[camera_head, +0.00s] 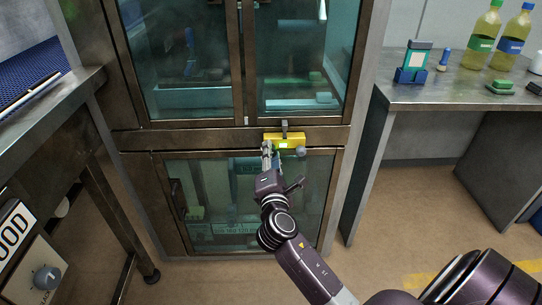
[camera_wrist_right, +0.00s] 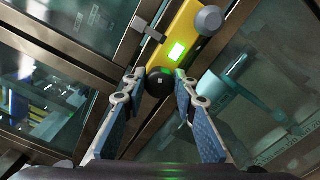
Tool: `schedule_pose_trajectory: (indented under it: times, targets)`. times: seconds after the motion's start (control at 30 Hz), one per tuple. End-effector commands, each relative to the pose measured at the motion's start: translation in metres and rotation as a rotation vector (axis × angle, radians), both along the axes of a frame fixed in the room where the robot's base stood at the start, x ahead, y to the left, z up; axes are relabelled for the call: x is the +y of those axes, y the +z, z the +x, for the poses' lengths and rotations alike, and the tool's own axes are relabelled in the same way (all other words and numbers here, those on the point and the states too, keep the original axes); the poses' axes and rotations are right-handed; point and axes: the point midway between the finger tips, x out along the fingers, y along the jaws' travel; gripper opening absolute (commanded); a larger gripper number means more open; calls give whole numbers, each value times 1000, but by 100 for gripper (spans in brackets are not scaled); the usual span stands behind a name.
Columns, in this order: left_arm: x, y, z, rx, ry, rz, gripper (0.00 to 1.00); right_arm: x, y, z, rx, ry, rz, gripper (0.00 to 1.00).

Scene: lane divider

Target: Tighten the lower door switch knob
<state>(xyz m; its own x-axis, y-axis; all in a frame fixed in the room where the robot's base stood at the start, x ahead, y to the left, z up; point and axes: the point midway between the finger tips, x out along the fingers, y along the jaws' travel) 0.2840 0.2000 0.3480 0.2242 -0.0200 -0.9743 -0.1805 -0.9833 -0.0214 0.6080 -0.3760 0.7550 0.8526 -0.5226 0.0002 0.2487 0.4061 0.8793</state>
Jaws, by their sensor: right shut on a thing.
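A yellow switch box (camera_head: 285,141) with a lit green window is mounted on the metal rail between the upper and lower glass doors of the cabinet. In the right wrist view the box (camera_wrist_right: 190,25) carries a grey knob (camera_wrist_right: 208,20) at its upper right and a black round knob (camera_wrist_right: 159,83) at its lower end. My right gripper (camera_head: 267,152) is at the left part of the box. In the right wrist view its two fingers (camera_wrist_right: 158,84) are on either side of the black knob, shut on it. My left gripper is not in view.
The lower glass door (camera_head: 255,205) stands behind my right arm, with a dark handle (camera_head: 178,198) on its left. A steel table (camera_head: 450,97) with bottles (camera_head: 482,40) stands at right. A bench (camera_head: 50,105) with a dial panel stands at left. Floor shows between them.

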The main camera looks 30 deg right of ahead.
Motion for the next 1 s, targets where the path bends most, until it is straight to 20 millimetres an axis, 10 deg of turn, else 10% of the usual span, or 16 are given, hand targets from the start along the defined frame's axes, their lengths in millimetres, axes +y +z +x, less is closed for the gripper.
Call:
schedule_pose_trajectory:
  times: [1.0]
  targets:
    - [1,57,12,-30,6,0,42,1,-6,-1,-258,-1,434,2]
